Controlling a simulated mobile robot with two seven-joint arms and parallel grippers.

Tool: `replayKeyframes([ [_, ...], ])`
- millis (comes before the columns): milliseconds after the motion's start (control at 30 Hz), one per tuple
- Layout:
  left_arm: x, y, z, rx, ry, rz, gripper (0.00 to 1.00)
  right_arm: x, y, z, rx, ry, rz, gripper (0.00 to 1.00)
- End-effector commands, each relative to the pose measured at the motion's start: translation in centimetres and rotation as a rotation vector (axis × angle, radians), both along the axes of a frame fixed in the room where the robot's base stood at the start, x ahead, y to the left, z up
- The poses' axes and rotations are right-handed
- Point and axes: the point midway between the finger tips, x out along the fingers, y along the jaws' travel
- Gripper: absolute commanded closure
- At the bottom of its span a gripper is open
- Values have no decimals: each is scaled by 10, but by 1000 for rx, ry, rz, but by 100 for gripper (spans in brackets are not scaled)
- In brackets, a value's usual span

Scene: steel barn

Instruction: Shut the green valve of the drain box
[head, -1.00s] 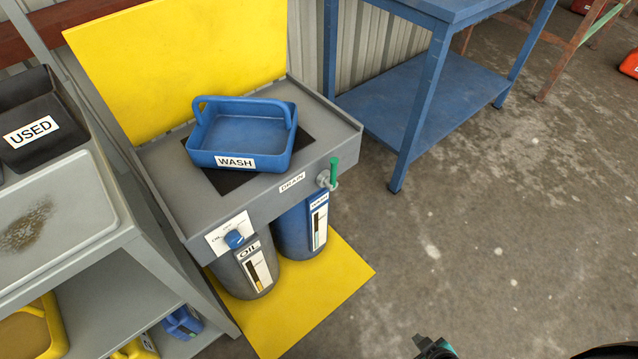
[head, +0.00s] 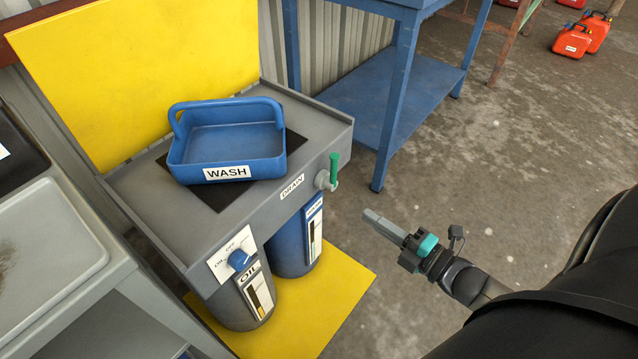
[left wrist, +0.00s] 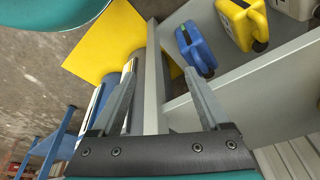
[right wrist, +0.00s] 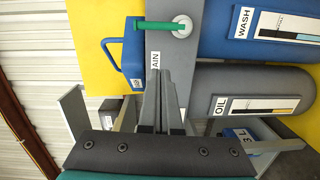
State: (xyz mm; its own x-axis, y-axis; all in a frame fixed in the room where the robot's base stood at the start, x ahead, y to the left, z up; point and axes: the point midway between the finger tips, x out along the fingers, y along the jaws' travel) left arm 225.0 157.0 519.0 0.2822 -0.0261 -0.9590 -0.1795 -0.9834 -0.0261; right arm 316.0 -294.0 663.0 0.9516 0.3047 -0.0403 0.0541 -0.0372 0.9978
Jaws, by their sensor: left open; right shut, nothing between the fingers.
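The grey drain box (head: 262,207) stands left of centre in the head view, marked DRAIN. Its green valve (head: 334,168) is at the right end of the front face, with the handle pointing up. The valve handle (right wrist: 155,27) also shows in the right wrist view, on a pale round fitting. My right gripper (head: 372,217) is shut and empty, to the right of and below the valve, apart from it. My left gripper (left wrist: 160,78) is open and empty in the left wrist view, and out of the head view.
A blue WASH tray (head: 228,172) sits on the box top. A blue selector knob (head: 239,260) is on the front. OIL (head: 240,308) and blue (head: 290,245) drums stand below, on a yellow mat (head: 335,295). A blue table (head: 400,100) stands behind right. Open floor lies right.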

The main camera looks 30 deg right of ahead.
Motion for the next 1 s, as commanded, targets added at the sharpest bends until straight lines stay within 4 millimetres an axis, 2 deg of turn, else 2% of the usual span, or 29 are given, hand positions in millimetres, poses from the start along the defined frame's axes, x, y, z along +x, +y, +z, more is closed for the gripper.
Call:
replayKeyframes([
  [200,0,-1,8,-3,-3,1,21,0,6,13,-37,-57,37,100],
  [567,1,-1,8,-2,-4,2,21,2,6,13,-37,-57,36,100],
  [667,3,-2,10,-3,-11,1,21,10,9,13,-37,-58,36,100],
  [1000,11,-2,45,-11,-64,3,21,58,26,12,-36,-60,37,100],
])
